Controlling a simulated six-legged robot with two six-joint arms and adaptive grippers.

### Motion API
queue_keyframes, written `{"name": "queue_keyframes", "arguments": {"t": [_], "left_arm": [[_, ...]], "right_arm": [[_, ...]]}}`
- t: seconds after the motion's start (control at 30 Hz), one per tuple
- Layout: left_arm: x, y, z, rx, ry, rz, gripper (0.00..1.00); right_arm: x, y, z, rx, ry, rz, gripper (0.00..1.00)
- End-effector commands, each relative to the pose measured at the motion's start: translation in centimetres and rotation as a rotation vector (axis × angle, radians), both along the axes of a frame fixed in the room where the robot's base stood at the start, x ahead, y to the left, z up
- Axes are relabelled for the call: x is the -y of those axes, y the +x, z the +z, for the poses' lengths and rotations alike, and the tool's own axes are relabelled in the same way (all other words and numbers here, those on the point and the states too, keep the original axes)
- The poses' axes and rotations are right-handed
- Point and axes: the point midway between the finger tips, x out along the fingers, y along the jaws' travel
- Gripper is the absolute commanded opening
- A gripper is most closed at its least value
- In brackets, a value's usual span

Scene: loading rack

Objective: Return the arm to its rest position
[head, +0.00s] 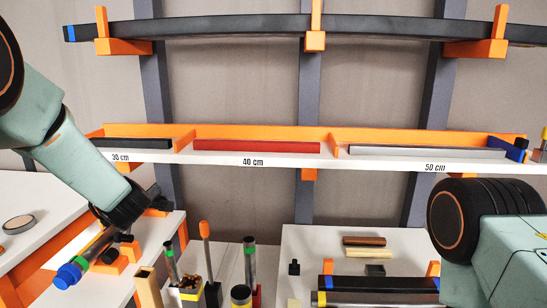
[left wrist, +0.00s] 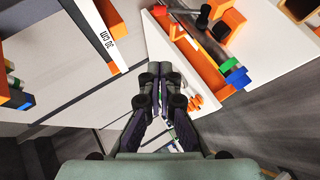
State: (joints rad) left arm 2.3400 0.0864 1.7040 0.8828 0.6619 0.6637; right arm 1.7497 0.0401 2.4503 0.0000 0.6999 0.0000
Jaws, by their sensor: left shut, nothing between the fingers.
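My left arm (head: 75,150) comes in from the left in the head view and slopes down towards the lower left table. Its gripper is mostly hidden behind the dark wrist there. In the left wrist view the left gripper (left wrist: 162,78) is shut and empty, with its fingers together above a white table edge. My right arm (head: 490,235) shows at the right edge of the head view as a dark round joint and a pale green link. Its gripper is out of view.
A dark tube with blue and green end bands (head: 70,272) lies in orange holders just below the left wrist. A shelf (head: 300,160) with labelled length bays crosses behind. Upright tools and small containers (head: 188,288) stand at the lower middle. A tape roll (head: 18,224) lies at far left.

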Motion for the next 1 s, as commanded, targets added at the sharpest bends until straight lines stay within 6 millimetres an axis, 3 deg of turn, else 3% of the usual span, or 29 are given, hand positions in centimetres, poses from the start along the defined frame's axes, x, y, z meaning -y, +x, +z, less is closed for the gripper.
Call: {"name": "queue_keyframes", "arguments": {"t": [0.23, 0.37, 0.57, 0.67, 0.87, 1.0], "left_arm": [[0.1, 0.3, 0.0, -0.05, 0.087, -0.062, 0.0], [1.2, -0.9, -1.9, -0.162, 0.232, -0.199, 0.0], [3.2, -4.3, -8.0, -0.352, 0.405, -0.415, 0.0], [4.4, -6.9, -12.0, -0.454, 0.477, -0.535, 0.0], [7.3, -15.0, -21.7, -0.682, 0.59, -0.836, 0.0], [9.3, -21.8, -27.7, -0.819, 0.622, -1.05, 0.0]], "right_arm": [[0.0, 0.1, 0.0, 0.001, 0.0, 0.0, 0.4], [0.0, 0.0, 0.0, 0.001, 0.0, 0.0, 0.4], [0.0, 0.0, -0.7, 0.001, 0.0, 0.0, 0.4], [0.0, 0.0, -1.3, 0.001, 0.0, 0.0, 0.4], [0.0, 0.1, -2.9, 0.001, 0.0, 0.0, 0.4], [0.0, 0.1, -4.1, 0.001, 0.0, 0.0, 0.4]]}}
